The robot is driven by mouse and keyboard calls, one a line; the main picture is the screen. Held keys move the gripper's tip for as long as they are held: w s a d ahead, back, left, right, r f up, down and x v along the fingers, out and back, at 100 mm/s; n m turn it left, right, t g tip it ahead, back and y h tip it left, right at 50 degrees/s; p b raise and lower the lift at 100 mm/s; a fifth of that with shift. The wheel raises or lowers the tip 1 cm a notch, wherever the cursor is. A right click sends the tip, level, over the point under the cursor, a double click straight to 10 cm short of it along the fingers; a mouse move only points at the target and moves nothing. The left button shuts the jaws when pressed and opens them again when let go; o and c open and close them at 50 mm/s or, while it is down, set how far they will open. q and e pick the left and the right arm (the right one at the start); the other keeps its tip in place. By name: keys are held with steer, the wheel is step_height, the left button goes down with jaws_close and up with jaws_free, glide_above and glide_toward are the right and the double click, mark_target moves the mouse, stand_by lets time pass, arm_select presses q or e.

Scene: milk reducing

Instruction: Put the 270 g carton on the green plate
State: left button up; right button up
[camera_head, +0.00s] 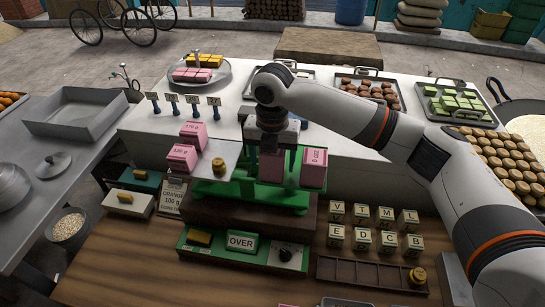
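A green balance (253,200) stands on a dark wooden block. Its grey left pan (225,151) holds two pink cartons, a 170 g carton (193,134) and a 130 g carton (182,157), and a brass weight (219,167). At its right side are a pink carton (271,168) and another pink carton (314,169) whose label I cannot read. My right gripper (270,146) points down directly above the first of these; its fingers are partly hidden, and I cannot tell whether they grip it. No 270 g label is legible. My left gripper is not in view.
In front are a green panel reading OVER (242,241), several lettered blocks (361,239) and a slotted tray (342,272) with a brass weight (417,277). Behind, the white counter holds trays of sweets (462,103) and a round silver tray (220,80). My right arm crosses the right side.

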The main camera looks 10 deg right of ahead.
steer(key=shift+r, duration=0.1)
step_height(320, 180, up, 11)
steer(key=b, duration=0.4)
steer(key=shift+r, duration=0.55)
steer(key=shift+f, duration=0.1)
